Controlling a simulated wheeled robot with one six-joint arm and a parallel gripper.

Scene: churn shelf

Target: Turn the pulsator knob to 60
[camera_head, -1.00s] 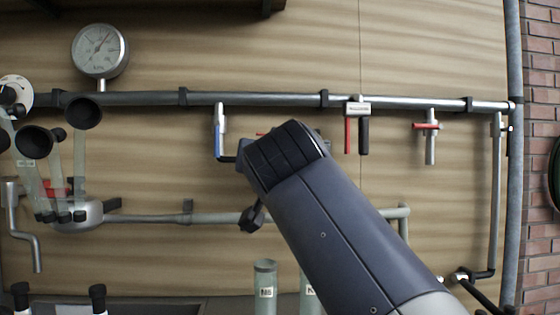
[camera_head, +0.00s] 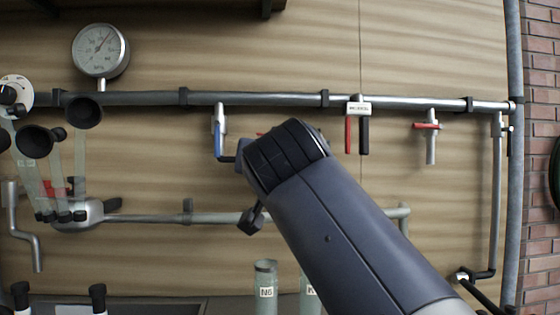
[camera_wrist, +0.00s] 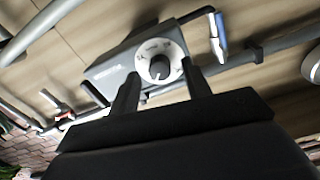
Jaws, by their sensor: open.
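In the wrist view a grey pulsator box (camera_wrist: 112,72) has a round white dial plate (camera_wrist: 176,50) with printed marks too blurred to read. A dark round knob (camera_wrist: 160,68) sits at its middle. Which mark the knob points to is not clear. My gripper (camera_wrist: 160,74) is open and empty. Its two dark fingers appear on either side of the knob in the picture, with a gap to it; contact is not visible. In the head view my arm hides the pulsator and most of the gripper.
A metal pipe (camera_head: 275,100) runs across the wall, with a blue-handled valve (camera_head: 218,138), a red-and-black-handled valve (camera_head: 357,108) and a red-handled valve (camera_head: 430,128). A gauge (camera_head: 100,50) is at the upper left. Black-ended cups (camera_head: 35,141) hang at the left.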

